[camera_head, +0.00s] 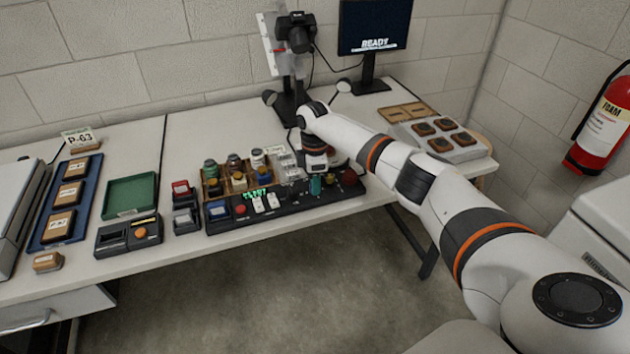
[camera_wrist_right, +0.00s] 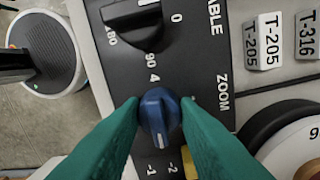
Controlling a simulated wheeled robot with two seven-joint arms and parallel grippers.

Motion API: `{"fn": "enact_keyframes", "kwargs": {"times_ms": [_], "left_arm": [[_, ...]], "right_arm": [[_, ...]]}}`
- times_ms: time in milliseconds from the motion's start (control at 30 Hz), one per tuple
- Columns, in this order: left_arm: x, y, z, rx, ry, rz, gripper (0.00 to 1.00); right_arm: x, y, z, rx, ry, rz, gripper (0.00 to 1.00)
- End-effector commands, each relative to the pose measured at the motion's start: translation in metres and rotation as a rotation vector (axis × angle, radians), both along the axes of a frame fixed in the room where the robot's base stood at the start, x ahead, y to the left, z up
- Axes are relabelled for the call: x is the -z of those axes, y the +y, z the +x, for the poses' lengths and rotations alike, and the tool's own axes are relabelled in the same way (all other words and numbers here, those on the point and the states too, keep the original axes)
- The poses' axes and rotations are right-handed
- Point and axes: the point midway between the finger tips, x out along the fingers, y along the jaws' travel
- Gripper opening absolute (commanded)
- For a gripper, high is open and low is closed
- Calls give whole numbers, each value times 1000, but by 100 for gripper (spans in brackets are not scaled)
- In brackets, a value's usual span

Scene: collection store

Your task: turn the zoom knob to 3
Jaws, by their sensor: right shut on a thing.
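The blue zoom knob (camera_wrist_right: 159,115) sits on the dark control panel (camera_wrist_right: 190,60), beside the printed word ZOOM. My right gripper (camera_wrist_right: 158,120) is shut on the knob, with a green finger on each side. The mark 4 shows above the knob; I cannot read a 3, and the right finger covers part of the scale. In the head view my right gripper (camera_head: 316,185) is at the panel (camera_head: 225,226), and the knob cannot be made out there. My left gripper is not in view.
A dark TABLE knob (camera_wrist_right: 132,18) is close by on the panel. A rack of small jars (camera_head: 222,190) stands behind the panel. A camera on a stand (camera_head: 296,35) and a monitor reading READY (camera_head: 375,25) are at the back. A green tray (camera_head: 130,194) lies left.

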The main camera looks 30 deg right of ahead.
Motion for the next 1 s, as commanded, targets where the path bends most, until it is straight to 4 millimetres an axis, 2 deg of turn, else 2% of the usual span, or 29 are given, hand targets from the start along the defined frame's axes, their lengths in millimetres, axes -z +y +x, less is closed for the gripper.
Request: {"fn": "enact_keyframes", "kwargs": {"times_ms": [367, 1000], "left_arm": [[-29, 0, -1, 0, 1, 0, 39], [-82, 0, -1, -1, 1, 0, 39]], "right_arm": [[-5, 1, -1, 197, 3, 2, 5], [-4, 0, -1, 801, 2, 2, 5]]}}
